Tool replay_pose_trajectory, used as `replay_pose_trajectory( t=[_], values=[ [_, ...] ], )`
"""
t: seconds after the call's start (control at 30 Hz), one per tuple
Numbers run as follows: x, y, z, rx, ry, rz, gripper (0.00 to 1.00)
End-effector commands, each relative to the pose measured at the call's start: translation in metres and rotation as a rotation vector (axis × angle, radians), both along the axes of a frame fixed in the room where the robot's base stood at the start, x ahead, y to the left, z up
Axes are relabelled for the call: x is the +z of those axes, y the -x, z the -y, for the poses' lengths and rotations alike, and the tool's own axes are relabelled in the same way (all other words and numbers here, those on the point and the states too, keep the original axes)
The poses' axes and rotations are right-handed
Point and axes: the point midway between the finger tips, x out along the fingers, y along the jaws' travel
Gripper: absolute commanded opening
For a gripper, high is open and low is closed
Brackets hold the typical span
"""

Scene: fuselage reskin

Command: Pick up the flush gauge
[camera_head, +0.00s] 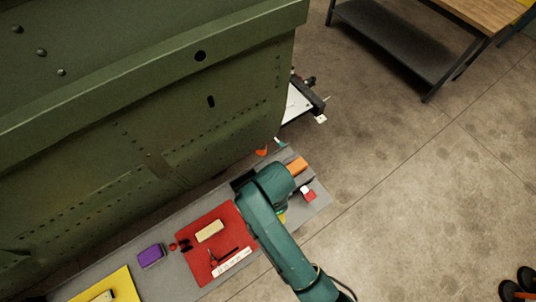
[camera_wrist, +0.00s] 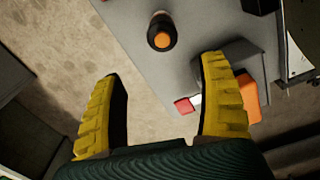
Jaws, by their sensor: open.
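My gripper (camera_wrist: 160,75) is open and empty in the wrist view, its two yellow ribbed fingers spread wide. I cannot tell for sure which object is the flush gauge. A small red and white piece (camera_wrist: 185,105) lies on the grey bench top between the fingers, nearer the right one; it also shows in the head view (camera_head: 308,193). A black cylinder with an orange end (camera_wrist: 162,32) is beyond the fingertips. An orange block (camera_wrist: 250,98) is beside the right finger, and in the head view (camera_head: 297,166). My arm hides the gripper there.
The grey bench (camera_head: 175,275) runs along the green fuselage panel (camera_head: 150,110). A red mat (camera_head: 195,262) carries a beige block (camera_head: 209,231) and small tools. A purple block (camera_head: 151,255) and yellow mat (camera_head: 125,285) lie left.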

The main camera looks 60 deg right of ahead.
Motion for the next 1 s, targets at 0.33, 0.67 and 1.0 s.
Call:
replay_pose_trajectory(
  t=[0.33,0.67,1.0],
  values=[
    [-0.065,-0.002,-0.001,0.004,0.001,0.003,0.75],
    [-0.113,-0.013,-0.006,0.005,0.001,0.002,0.75],
    [-0.119,-0.013,-0.005,0.005,0.002,0.004,0.65]
  ],
)
